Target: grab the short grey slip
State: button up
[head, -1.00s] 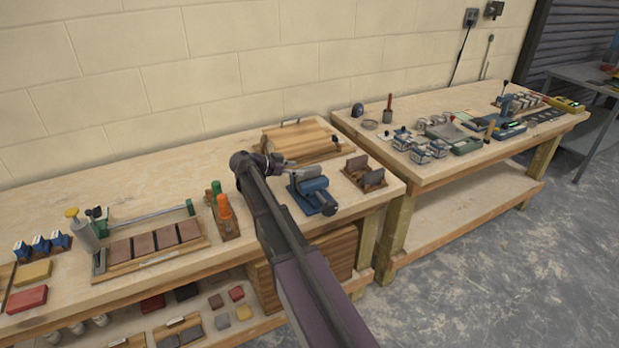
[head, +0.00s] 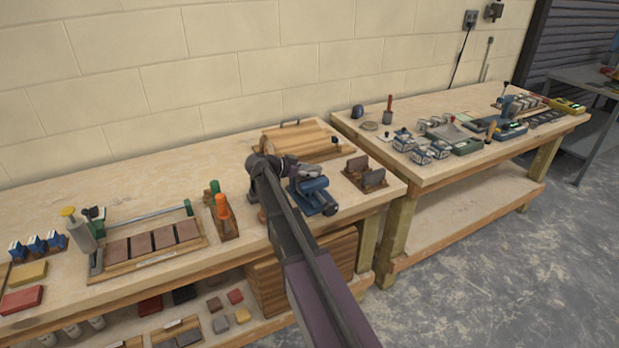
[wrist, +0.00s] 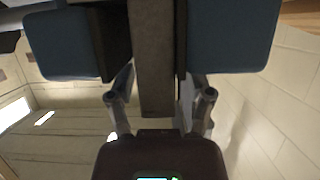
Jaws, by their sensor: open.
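A narrow grey-brown bar (wrist: 153,65), which looks like the short grey slip, stands between two blue blocks with dark inner faces in the wrist view. My gripper (wrist: 158,88) is open, with one finger on each side of the bar. I cannot tell whether either finger touches it. In the head view my gripper (head: 296,169) is at the rear left of a blue clamp-like holder (head: 314,194) on the near bench. The slip cannot be made out in the head view; my arm and the holder crowd that spot.
A rack with two dark brown blocks (head: 377,178) stands right of the holder. An orange-handled tool (head: 222,208) and a tray of brown slabs (head: 150,260) are to the left. The bench's front edge is close.

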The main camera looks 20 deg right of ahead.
aim_at(308, 169)
grip_shut()
jog(key=shift+r, duration=0.2)
dwell(0.5)
notch_tip(308, 169, up, 10)
jog(key=p, duration=1)
jog(key=shift+f, duration=0.15)
dwell(0.4)
